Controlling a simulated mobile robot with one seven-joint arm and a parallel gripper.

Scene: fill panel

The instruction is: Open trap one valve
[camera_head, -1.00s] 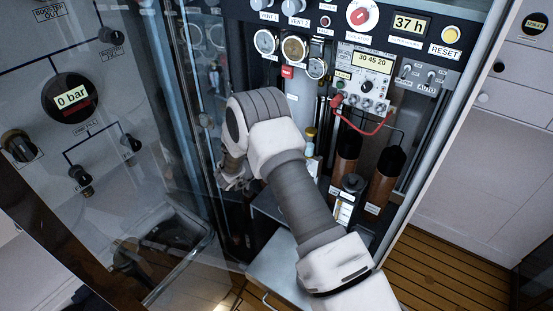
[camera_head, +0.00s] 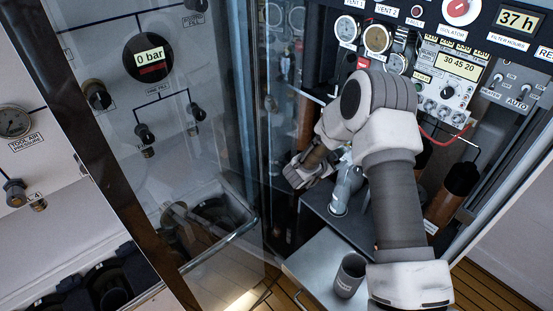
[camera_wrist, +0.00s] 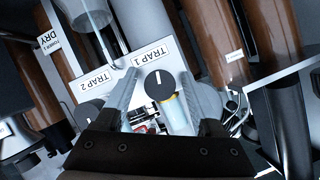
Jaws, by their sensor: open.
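The black round trap one valve knob (camera_wrist: 160,84) has a white pointer line. It sits beside the white TRAP 1 label (camera_wrist: 151,54) in the wrist view, above a yellow-topped clear cylinder (camera_wrist: 178,112). My gripper (camera_wrist: 158,76) is open, with one pale finger on each side of the knob. I cannot tell whether either finger touches it. The TRAP 2 label (camera_wrist: 92,80) is left of the left finger, which partly hides the area below it. In the head view my gripper (camera_head: 300,176) is low inside the cabinet, and my arm hides the knob.
Brown cylinders (camera_wrist: 203,40) stand close around the gripper. Gauges (camera_head: 377,38) and a control box (camera_head: 450,70) with a red cable are above. A glass door (camera_head: 165,130) stands open at left. A dark cup (camera_head: 349,275) stands on a metal surface below.

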